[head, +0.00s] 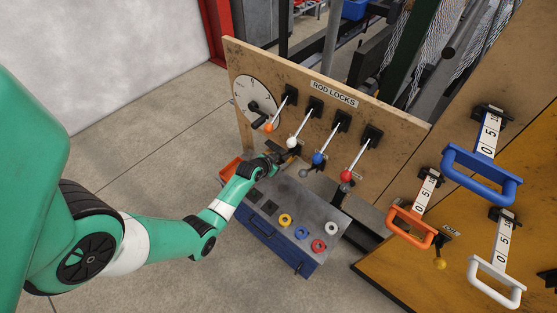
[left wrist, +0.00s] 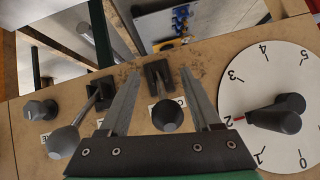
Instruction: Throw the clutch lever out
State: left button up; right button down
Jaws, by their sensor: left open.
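In the left wrist view a lever with a dark grey knob (left wrist: 168,117) stands on a black base on the wooden panel. Its label starts with "C" and is partly hidden, so it looks like the clutch lever. My left gripper (left wrist: 159,76) is open, and the knob shows between its two fingers, apart from both. In the head view my left gripper (head: 289,156) is in front of the lower part of the rod locks panel (head: 385,128), and the arm and gripper hide the lever there. My right gripper is not in view.
A numbered dial (left wrist: 270,75) with a dark pointer is right of the fingers in the wrist view. Another grey-knobbed lever (left wrist: 62,141) is on the left. Rod lock levers, one with a white knob (head: 292,142), are above the gripper. A grey-topped blue cabinet (head: 262,225) is below.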

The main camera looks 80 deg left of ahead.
pick_arm(q)
jog(key=p+v, duration=0.4)
jog(key=v, duration=0.7)
jog(key=shift+d+r, duration=0.2)
jog(key=shift+s, duration=0.15)
